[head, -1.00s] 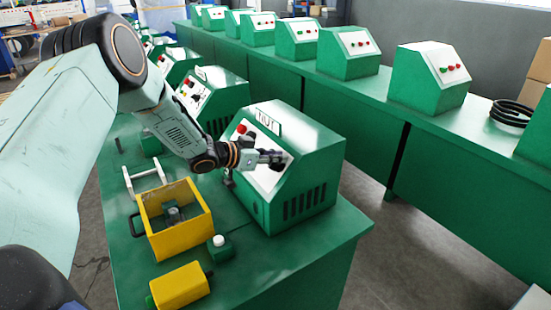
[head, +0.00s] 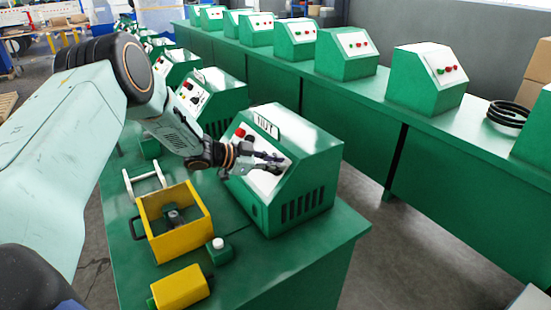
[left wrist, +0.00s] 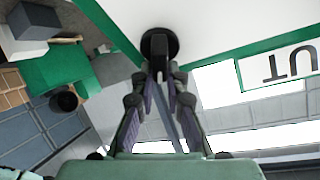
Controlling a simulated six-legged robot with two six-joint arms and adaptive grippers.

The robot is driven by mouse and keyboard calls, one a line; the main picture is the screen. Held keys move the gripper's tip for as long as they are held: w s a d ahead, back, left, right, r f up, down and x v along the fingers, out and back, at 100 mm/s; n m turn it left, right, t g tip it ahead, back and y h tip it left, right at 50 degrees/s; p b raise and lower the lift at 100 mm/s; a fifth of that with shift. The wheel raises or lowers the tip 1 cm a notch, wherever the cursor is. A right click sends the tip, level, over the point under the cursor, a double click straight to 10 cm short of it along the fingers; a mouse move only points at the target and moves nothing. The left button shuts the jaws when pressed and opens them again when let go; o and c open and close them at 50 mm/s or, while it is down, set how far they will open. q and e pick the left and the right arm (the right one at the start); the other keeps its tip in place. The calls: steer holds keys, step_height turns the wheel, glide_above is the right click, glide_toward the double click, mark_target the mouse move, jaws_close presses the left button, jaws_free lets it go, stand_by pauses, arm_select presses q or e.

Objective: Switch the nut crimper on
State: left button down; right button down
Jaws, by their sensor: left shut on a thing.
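The nut crimper (head: 285,170) is a green box with a sloped white front panel and a plate (head: 265,125) reading NUT. In the left wrist view part of that plate (left wrist: 285,66) shows upside down beside a round black knob (left wrist: 160,44) on the white panel. My left gripper (head: 274,160) is at the panel, and its fingertips (left wrist: 160,72) are shut on the black knob. The fingers mostly hide the knob in the head view. A red button (head: 240,132) sits at the panel's upper left. My right gripper is not in view.
A yellow open box (head: 205,222), a yellow block (head: 180,287) and a small green block with a white button (head: 219,251) are on the green bench in front. Another green machine (head: 215,98) stands just behind. A second row of machines (head: 428,80) runs along the right.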

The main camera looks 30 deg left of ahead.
arm_select(q)
steer(key=m+g, duration=0.1)
steer(key=m, duration=0.1)
steer(key=m+p, duration=0.1)
steer(key=m, duration=0.1)
steer(key=s+f+m+g, duration=0.1)
steer(key=m, duration=0.2)
steer(key=shift+g+h+p, duration=0.3)
steer(key=shift+p, duration=0.1)
steer(key=m, duration=0.2)
steer(key=m+g+p, duration=0.1)
steer(key=m, duration=0.2)
steer(key=shift+s+f+g, duration=0.1)
steer(key=shift+s+g, duration=0.05)
steer(key=shift+g, duration=0.15)
steer(key=shift+a+m+p, duration=0.1)
steer(key=shift+m+p, duration=0.2)
steer(key=shift+m, duration=0.5)
steer(key=shift+y, duration=0.4)
steer(key=c, duration=1.4)
jaws_free()
steer(key=shift+a, duration=0.1)
steer(key=shift+o, duration=0.2)
steer(key=shift+w+f+g, duration=0.15)
steer(key=shift+w+g, duration=0.1)
steer(key=shift+g, duration=0.05)
